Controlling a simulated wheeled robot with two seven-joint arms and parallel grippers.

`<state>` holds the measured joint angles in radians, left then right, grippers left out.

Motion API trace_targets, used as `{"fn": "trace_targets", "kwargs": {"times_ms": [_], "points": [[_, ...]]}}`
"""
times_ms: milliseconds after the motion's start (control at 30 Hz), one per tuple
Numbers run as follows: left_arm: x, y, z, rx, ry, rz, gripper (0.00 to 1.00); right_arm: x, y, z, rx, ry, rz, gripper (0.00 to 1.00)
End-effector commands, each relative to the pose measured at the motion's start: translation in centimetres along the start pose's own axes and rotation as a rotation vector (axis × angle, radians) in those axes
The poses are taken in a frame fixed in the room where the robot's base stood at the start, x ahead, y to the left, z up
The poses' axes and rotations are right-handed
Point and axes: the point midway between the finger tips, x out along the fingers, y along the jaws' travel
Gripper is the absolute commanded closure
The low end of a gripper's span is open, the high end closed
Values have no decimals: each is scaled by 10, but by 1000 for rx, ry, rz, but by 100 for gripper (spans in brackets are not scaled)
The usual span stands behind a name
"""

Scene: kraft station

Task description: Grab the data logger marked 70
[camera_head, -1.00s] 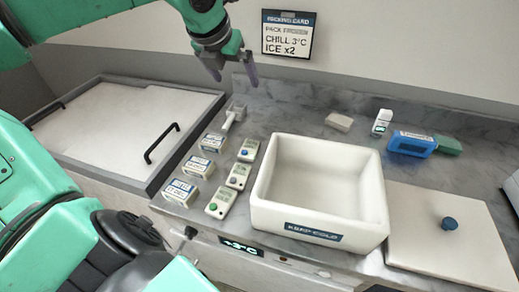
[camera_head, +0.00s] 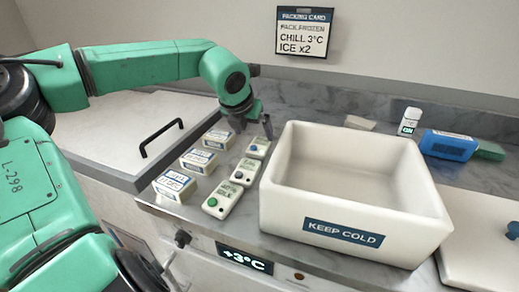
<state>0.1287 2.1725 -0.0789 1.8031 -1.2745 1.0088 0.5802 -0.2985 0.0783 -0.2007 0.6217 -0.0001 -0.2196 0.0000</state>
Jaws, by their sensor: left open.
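Three white data loggers stand in a row on the grey counter left of the white box. The far one (camera_head: 257,148) has a blue button, the middle one (camera_head: 245,172) a dark button, and the near one (camera_head: 221,201) a green button. Their display figures are too small to read, so I cannot tell which is marked 70. My left gripper (camera_head: 254,127) is open and points down just beyond the far logger, with nothing seen between its fingers. My right gripper is not in view.
The box (camera_head: 352,237) labelled KEEP COLD is close on the right. Labelled small cartons (camera_head: 175,184) line the loggers' left side. A lidded chest with a black handle (camera_head: 161,138) lies left. A blue pack (camera_head: 448,145) and white bottle (camera_head: 410,122) stand back right.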

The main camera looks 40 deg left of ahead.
Motion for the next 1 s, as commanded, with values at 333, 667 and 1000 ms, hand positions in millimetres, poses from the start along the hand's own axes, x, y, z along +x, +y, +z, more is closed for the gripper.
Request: {"fn": "trace_targets", "kwargs": {"times_ms": [333, 667, 1000], "points": [[55, 3, 1, 0, 5, 2, 0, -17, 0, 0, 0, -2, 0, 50], [83, 3, 0, 1, -2, -1, 0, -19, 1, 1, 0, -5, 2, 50], [83, 3, 0, 1, -2, -1, 85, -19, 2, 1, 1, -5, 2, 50]]}}
